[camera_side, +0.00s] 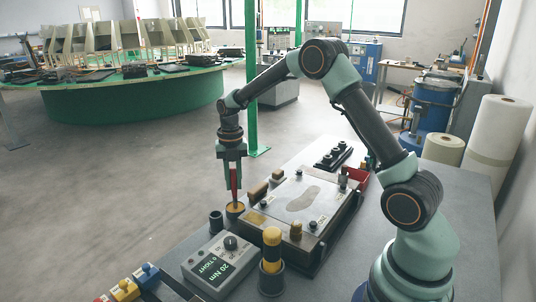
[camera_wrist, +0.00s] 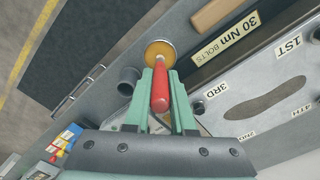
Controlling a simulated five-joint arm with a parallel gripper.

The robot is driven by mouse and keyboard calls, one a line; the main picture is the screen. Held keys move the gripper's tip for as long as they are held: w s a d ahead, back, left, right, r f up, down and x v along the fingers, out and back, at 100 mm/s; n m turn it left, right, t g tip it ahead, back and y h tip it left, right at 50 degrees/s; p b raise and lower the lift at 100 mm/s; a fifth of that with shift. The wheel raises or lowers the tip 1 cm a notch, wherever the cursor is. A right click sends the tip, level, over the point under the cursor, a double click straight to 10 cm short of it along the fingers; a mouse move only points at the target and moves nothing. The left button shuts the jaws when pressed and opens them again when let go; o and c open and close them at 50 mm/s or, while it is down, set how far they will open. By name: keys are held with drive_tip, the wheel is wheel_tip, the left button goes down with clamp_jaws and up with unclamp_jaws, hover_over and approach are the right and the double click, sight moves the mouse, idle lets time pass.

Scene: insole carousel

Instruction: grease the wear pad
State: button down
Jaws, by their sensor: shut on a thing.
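My gripper (camera_side: 232,172) is shut on the red handle (camera_side: 234,180) of a brush-like tool, which hangs upright. The tool's lower end is at a small round pot (camera_side: 235,211) with a yellow-orange top. Whether it touches or dips into the contents is hard to tell. In the wrist view the red handle (camera_wrist: 160,92) lies between the green fingers, with the yellow pot (camera_wrist: 160,48) at its far end.
A dark cup (camera_side: 216,220) stands beside the pot. A torque unit (camera_side: 222,264) and a yellow-black tool in a holder (camera_side: 271,250) stand in front. A red bin (camera_side: 358,178) is behind. The carousel (camera_side: 135,105) is far left.

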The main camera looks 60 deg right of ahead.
drive_tip(key=shift+r, duration=3.4)
